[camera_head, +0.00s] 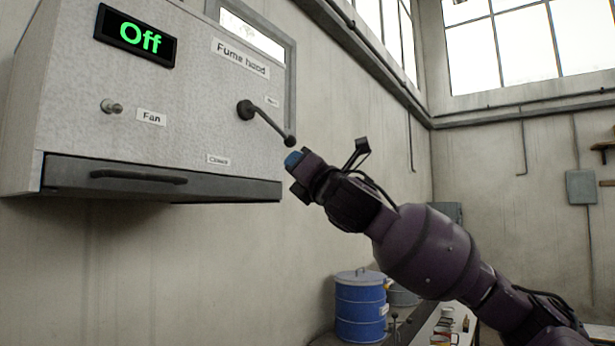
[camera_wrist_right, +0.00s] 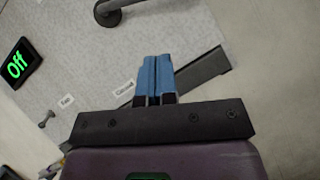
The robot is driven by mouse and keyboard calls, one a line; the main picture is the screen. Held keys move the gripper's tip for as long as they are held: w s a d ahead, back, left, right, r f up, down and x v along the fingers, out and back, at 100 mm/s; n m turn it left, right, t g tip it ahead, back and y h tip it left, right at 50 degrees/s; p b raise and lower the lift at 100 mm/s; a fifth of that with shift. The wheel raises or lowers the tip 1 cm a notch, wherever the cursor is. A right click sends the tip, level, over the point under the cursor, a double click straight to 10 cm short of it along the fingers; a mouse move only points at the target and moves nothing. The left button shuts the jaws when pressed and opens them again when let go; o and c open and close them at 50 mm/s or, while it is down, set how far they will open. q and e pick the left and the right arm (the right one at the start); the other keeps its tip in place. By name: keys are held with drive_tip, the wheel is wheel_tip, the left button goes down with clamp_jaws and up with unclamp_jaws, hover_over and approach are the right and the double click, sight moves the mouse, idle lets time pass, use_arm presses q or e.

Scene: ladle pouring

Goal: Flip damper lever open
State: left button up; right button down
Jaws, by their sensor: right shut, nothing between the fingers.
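The damper lever (camera_head: 265,123) is a dark rod with a round hub on the front of the fume hood (camera_head: 70,110). It slants down to the right and ends in a knob. In the right wrist view part of the lever (camera_wrist_right: 108,13) shows at the top edge. My right gripper (camera_head: 293,160) is shut and empty, with blue fingertips just below the lever's knob; I cannot tell whether they touch. In the right wrist view its blue fingers (camera_wrist_right: 156,78) are together, apart from the lever's hub. A "Closed" label (camera_head: 218,160) sits below the lever. My left gripper is out of view.
The hood has a green "Off" display (camera_head: 136,38), a fan knob (camera_head: 111,106) and a dark drawer-like front with a handle (camera_head: 138,177). A blue drum (camera_head: 360,308) and a bench with small items (camera_head: 445,325) stand below my right arm. The wall left of them is clear.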

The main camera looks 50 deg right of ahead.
drive_tip(key=shift+v, duration=1.9)
